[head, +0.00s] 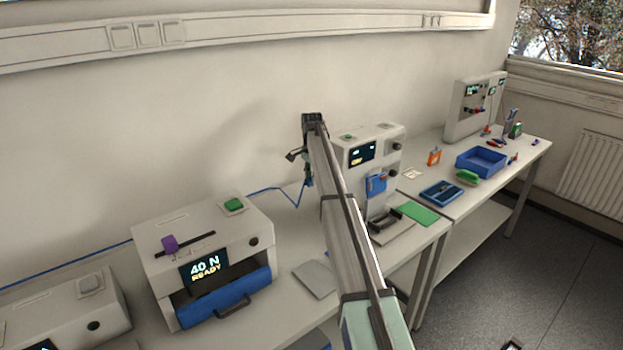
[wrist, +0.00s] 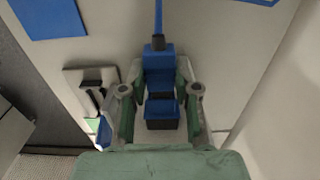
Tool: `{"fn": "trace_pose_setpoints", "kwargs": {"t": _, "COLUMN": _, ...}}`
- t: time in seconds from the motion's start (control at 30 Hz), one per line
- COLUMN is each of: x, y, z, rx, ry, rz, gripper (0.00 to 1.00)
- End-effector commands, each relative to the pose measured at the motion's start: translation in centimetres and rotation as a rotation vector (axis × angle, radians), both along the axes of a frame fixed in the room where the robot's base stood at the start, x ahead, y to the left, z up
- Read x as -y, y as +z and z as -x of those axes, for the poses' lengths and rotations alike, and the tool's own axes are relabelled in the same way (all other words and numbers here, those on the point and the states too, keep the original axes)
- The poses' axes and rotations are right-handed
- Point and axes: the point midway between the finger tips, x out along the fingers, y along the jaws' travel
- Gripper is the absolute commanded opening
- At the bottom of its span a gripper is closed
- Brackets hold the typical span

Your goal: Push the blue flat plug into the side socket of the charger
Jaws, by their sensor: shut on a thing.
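My gripper (wrist: 160,98) is shut on the blue flat plug (wrist: 158,62), a stepped blue and black body between the two fingers in the wrist view. A blue cable (wrist: 158,18) runs from the plug to the top of that view. In the head view my gripper (head: 308,178) hangs beside the left side of a white unit (head: 391,149) with a dark display, likely the charger. Its left side is mostly hidden behind my arm, and I cannot make out the side socket. Whether the plug touches the unit cannot be told.
A white press-like machine (head: 160,213) reading "40 N READY" stands left, with a blue drawer front (head: 225,297). A grey plate (head: 314,279) lies between. A green mat (head: 418,214), a blue tray (head: 441,193) and a blue bin (head: 482,161) are to the right.

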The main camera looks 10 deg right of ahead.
Motion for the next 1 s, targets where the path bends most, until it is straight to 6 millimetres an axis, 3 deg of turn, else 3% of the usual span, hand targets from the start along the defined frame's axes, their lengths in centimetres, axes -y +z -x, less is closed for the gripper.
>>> {"fn": "trace_pose_setpoints", "kwargs": {"t": 1.0, "x": 1.3, "y": 0.0, "z": -0.6, "rx": 0.0, "ry": -0.001, "rz": 0.0, "gripper": 0.0}}
